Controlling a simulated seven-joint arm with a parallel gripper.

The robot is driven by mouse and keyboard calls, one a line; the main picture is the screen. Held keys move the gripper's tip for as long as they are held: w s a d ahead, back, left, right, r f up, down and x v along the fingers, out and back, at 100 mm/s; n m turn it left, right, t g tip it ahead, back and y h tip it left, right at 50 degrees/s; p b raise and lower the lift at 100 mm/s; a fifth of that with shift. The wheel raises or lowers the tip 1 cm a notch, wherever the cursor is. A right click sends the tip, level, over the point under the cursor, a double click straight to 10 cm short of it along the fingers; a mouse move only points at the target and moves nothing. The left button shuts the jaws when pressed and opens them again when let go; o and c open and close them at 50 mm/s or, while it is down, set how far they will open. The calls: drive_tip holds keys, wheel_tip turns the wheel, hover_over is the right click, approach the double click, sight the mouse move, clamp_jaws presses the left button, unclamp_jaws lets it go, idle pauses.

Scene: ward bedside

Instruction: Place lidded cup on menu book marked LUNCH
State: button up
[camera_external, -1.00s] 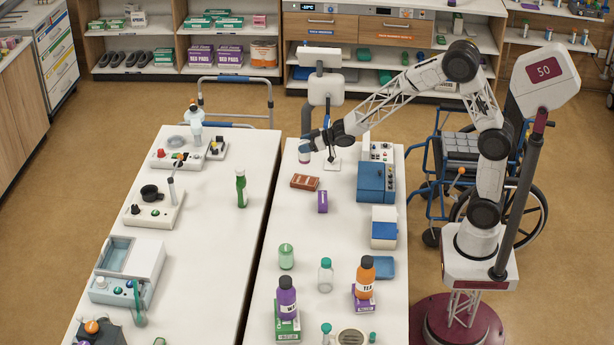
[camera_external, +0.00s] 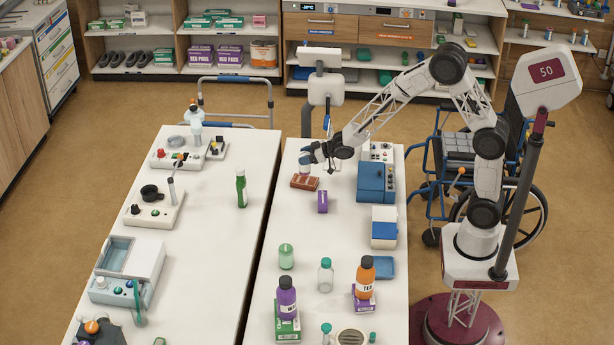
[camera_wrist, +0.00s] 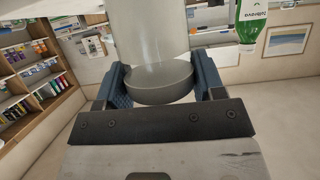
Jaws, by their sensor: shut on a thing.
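My gripper (camera_external: 312,153) is shut on the lidded cup (camera_external: 304,169) above the far end of the right-hand table. In the wrist view, the pale grey cup (camera_wrist: 150,32) shows between the two blue finger pads of my gripper (camera_wrist: 163,85), with a wider grey disc at its near end. The red-brown menu book (camera_external: 304,183) lies flat on the table directly below the cup. Its marking is too small to read. The cup is at or just above the book's far part; I cannot tell whether they touch. My fingers partly hide the cup.
A small purple box (camera_external: 322,201) lies just in front of the book. A blue device (camera_external: 375,182) stands to its right. A green bottle (camera_external: 241,189) stands on the left-hand table (camera_external: 215,235), across a gap.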

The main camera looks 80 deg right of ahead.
idle(0.3)
drive_tip(key=shift+f, duration=1.85)
drive_tip(key=shift+f, duration=0.1)
drive_tip(key=o, duration=1.1)
drive_tip(key=shift+c, duration=0.2)
drive_tip(key=shift+s+r, duration=0.4)
drive_tip(key=shift+s, duration=0.2)
drive_tip(key=v, duration=1)
drive_tip(key=shift+s, duration=0.3)
drive_tip(key=shift+r, duration=0.15)
